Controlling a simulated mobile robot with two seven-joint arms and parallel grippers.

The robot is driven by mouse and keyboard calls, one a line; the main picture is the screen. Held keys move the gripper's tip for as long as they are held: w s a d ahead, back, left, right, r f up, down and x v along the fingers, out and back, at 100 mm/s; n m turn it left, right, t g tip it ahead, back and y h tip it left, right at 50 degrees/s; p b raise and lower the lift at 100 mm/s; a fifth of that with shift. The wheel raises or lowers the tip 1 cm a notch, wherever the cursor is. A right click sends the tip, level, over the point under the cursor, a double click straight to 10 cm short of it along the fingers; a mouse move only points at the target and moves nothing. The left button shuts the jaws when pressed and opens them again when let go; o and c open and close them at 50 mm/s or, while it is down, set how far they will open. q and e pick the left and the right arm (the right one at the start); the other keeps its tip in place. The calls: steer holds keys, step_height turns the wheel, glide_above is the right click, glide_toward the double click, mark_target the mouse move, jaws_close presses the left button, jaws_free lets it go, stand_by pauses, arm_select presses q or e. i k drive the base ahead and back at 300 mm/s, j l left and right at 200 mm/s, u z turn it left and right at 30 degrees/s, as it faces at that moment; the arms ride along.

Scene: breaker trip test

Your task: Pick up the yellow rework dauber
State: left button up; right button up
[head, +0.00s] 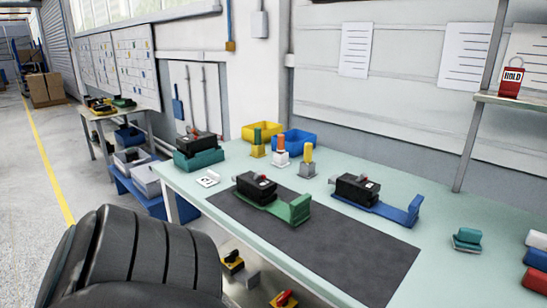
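The yellow rework dauber (308,152) stands upright in a grey holder (307,169) toward the back of the pale green workbench (440,195). It is the rightmost of three upright daubers. The orange one (281,142) stands left of it in a white holder, and the green one (257,136) stands farther left in a yellow holder. Neither gripper is in view. A large dark ribbed shape at the lower left looks like part of my own arm.
A dark mat (330,240) lies in front, with a black breaker on a green cradle (290,208). Another breaker sits on a blue cradle (400,212) to the right. Yellow (262,130) and blue (298,138) bins stand behind the daubers. A shelf post (482,100) rises at the right.

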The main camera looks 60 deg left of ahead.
mark_target(308, 146)
steer(key=u, duration=1.85)
steer(key=z, duration=1.8)
steer(key=u, duration=1.8)
steer(key=i+j, duration=0.15)
steer(key=i+j+z, duration=0.1)
steer(key=j, duration=0.3)
steer(key=i, duration=0.05)
